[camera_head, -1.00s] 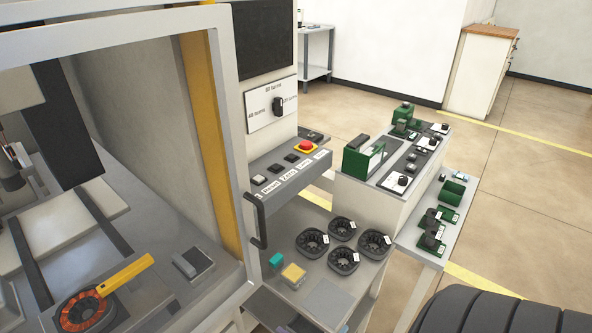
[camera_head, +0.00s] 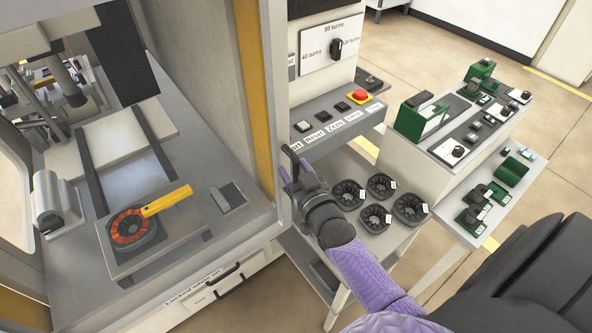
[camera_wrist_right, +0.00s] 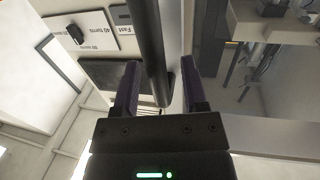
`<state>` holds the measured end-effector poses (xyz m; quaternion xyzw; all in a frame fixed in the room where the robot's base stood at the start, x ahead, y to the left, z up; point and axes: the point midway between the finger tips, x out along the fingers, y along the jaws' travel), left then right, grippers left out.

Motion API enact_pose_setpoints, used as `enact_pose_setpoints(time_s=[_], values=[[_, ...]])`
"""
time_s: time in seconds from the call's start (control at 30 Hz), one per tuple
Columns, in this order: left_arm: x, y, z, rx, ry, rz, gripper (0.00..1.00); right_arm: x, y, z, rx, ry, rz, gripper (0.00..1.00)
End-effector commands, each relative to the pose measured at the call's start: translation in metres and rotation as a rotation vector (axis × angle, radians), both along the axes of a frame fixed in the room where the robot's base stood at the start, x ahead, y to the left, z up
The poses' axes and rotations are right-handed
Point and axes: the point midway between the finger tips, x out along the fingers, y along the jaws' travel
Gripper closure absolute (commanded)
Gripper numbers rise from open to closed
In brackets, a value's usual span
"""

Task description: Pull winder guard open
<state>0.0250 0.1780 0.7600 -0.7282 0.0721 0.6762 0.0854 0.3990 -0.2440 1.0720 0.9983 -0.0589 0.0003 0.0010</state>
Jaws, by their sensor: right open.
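The winder guard (camera_head: 272,90) is a grey frame at the front of the winding machine, with a dark upright handle (camera_head: 292,160) on its right post. My right gripper (camera_head: 291,172) is at the handle, its purple arm coming in from the lower right. In the right wrist view, the black handle bar (camera_wrist_right: 152,45) runs between the two open fingers of the gripper (camera_wrist_right: 160,88), which stand on either side of it. Whether a finger touches the bar cannot be told. Inside the machine, an orange-wound ring (camera_head: 130,228) with a yellow strip lies on a plate. My left gripper is out of view.
A control panel (camera_head: 345,120) with buttons and a red stop knob is right of the guard. Below it, a shelf (camera_head: 392,240) holds several black ring-shaped parts. Stands with green fixtures (camera_head: 425,115) are further right. Open floor lies behind.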

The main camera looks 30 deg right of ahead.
Motion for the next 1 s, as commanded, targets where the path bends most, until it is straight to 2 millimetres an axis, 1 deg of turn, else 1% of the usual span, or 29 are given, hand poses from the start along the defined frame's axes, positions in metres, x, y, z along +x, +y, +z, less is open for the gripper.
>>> enact_pose_setpoints(time_s=[0.17,0.2,0.27,0.3,0.37,0.4,0.43,1.0], values=[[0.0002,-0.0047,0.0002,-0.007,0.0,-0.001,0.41,-0.0001,0.0,0.0001,0.0,0.001,0.0,0.44],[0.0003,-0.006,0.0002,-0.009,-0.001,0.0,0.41,-0.0002,0.0,0.0001,0.0,0.001,0.0,0.53],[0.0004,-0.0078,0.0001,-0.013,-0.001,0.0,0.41,-0.0002,0.0,0.0,0.0,0.001,0.0,0.65],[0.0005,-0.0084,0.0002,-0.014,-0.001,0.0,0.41,-0.0003,0.0,0.0,0.0,0.001,0.0,0.74],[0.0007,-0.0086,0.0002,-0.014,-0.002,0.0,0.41,-0.0003,0.0,0.0,0.0,0.001,0.0,0.86],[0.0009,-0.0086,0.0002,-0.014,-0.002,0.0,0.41,-0.0003,0.0,0.0,0.0,0.001,0.0,0.95],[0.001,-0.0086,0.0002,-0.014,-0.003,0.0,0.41,-0.0004,0.0,0.0,0.0,0.001,0.0,1.0],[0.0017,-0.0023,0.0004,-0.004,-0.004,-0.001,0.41,-0.0005,0.0001,-0.0002,0.0,0.001,0.0,1.0]])
